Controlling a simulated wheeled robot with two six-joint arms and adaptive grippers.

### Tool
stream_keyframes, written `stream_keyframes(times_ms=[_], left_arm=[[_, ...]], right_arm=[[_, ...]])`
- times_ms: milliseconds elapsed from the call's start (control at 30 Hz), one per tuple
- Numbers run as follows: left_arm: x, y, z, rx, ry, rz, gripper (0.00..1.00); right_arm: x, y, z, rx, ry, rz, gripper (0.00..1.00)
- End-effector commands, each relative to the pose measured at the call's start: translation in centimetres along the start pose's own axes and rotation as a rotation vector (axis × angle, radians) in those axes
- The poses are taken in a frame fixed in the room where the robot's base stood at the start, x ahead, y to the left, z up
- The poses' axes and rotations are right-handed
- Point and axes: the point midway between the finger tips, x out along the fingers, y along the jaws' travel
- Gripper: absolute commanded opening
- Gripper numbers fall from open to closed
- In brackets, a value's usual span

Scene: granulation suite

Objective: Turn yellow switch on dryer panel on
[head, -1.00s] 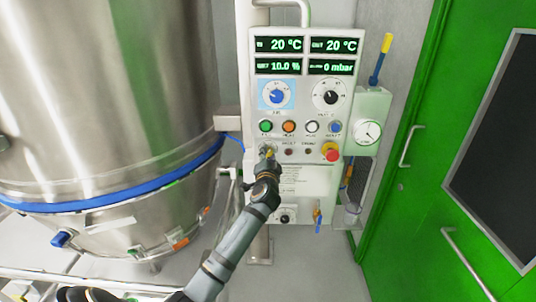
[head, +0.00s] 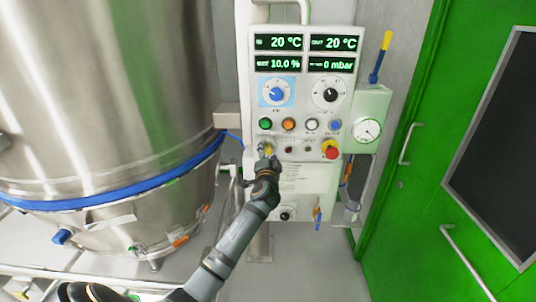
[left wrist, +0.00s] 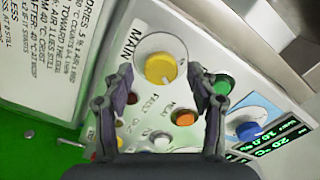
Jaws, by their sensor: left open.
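The dryer panel (head: 340,115) is a pale upright box with green displays, dials, buttons and a red stop knob. The yellow switch (left wrist: 160,68) is a round knob on a pale round plate beside the word MAIN. In the head view the yellow switch (head: 268,149) is at the panel's lower left, partly hidden by my gripper. My left gripper (head: 266,158) is at the switch. In the left wrist view my left gripper (left wrist: 162,76) is open, with one finger on each side of the yellow knob. Contact cannot be told. My right gripper is not in view.
Green (left wrist: 219,84), orange (left wrist: 184,118) and white buttons sit close to the fingers. The red stop knob (head: 331,149) is to the right on the panel. A large steel vessel (head: 100,90) stands at left and a green door (head: 420,130) at right.

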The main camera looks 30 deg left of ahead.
Motion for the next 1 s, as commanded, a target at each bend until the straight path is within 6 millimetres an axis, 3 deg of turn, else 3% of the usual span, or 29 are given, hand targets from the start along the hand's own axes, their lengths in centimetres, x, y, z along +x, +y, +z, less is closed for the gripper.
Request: stream_keyframes(times_ms=[233, 500, 700, 1000], left_arm=[[-1.2, 0.0, 0.0, -0.001, 0.001, 0.0, 0.58], [-7.7, 0.1, 0.1, -0.003, -0.001, 0.002, 0.58], [-11.1, 0.1, 0.0, -0.002, 0.0, 0.002, 0.58], [-12.0, 0.0, 0.0, 0.0, 0.0, -0.001, 0.58]], right_arm=[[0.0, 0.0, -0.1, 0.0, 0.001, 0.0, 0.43], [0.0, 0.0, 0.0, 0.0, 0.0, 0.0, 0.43], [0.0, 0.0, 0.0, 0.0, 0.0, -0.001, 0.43], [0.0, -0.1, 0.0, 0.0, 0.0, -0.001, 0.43]])
